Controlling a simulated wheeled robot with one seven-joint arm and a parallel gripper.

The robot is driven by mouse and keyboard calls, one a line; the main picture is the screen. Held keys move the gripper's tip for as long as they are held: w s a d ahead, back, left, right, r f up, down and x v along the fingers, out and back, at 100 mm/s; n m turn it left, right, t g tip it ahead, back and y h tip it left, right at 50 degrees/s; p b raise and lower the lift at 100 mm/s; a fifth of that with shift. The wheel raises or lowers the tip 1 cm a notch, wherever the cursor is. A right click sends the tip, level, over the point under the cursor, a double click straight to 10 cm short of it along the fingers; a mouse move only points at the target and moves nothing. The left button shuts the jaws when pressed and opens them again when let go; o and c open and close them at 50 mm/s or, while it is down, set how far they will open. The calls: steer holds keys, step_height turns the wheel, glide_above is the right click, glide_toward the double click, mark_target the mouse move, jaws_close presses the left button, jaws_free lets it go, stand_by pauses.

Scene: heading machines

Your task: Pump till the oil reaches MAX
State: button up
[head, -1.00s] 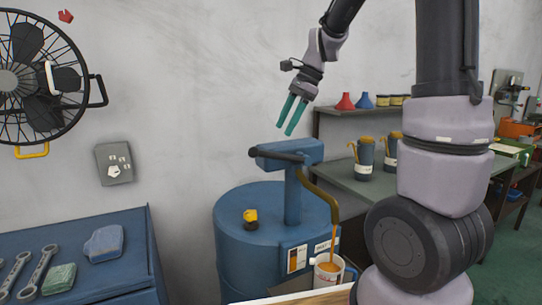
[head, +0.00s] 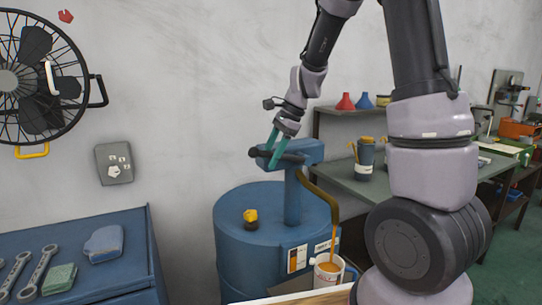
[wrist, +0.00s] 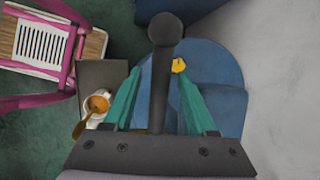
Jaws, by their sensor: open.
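The blue oil drum (head: 250,235) carries a blue pump (head: 293,195) with a dark handle bar (head: 293,157). My gripper (head: 274,150) is at the handle. Its teal fingers are open, one on each side of the bar, and in the wrist view the bar (wrist: 160,100) with its round knob runs between them. I cannot tell whether they touch it. The brown spout (head: 325,195) curves down over a white jug (head: 326,276) with a blue handle. An orange-brown oil stream (head: 333,240) runs into the jug. The oil level and MAX mark are too small to read.
A yellow cap (head: 251,216) sits on the drum top. A blue bench (head: 75,235) with wrenches stands at the left, under a wall fan (head: 35,80). A green-topped workbench (head: 370,185) is behind at the right. The wrist view shows a pink-framed chair (wrist: 45,45) near the jug.

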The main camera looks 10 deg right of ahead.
jaws_close()
stand_by(1.3)
